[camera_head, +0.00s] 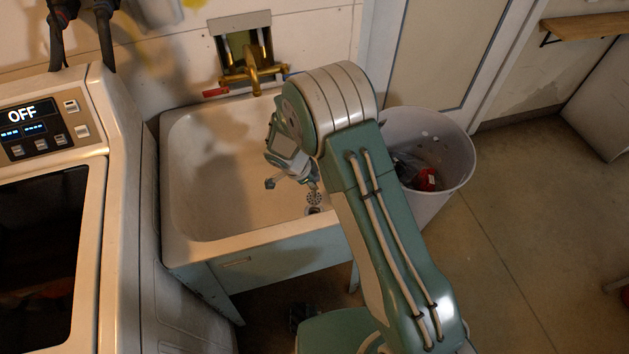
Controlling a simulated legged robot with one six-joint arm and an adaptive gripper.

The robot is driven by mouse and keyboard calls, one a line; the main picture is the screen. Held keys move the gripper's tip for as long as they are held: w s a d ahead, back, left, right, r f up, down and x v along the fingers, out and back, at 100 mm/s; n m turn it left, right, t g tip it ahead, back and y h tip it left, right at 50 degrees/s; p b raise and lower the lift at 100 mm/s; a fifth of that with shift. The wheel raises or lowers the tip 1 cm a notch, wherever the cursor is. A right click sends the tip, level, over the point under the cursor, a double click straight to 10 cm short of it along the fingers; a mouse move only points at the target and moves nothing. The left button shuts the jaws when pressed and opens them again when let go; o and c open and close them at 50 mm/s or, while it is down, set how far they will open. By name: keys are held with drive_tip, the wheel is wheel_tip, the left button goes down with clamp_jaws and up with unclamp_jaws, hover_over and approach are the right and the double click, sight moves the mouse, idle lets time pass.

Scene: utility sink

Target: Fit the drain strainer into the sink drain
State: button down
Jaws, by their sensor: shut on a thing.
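The white utility sink (190,190) stands in the middle left of the head view. My gripper (311,188) reaches down into its right side, with my arm crossing in front. The gripper is shut on the drain strainer (314,198), a small round metal disc with holes, held at the fingertips. The sink drain (312,210) shows as a dark ringed opening just below the strainer. The strainer appears a little above and behind the drain in the picture. I cannot tell the exact gap between them, and part of the fingers is small and hard to make out.
A washing machine (125,200) stands close on the left. A grey trash bin (445,150) with rubbish stands on the right. The sink's left basin is empty.

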sight(313, 198)
drive_tip(key=shift+a+f, duration=0.15)
drive_tip(key=shift+f, duration=2.85)
drive_tip(key=shift+f, duration=1.2)
drive_tip(key=shift+c, duration=1.7)
unclamp_jaws()
drive_tip(key=v, duration=1.1)
drive_tip(key=shift+a+r, duration=0.25)
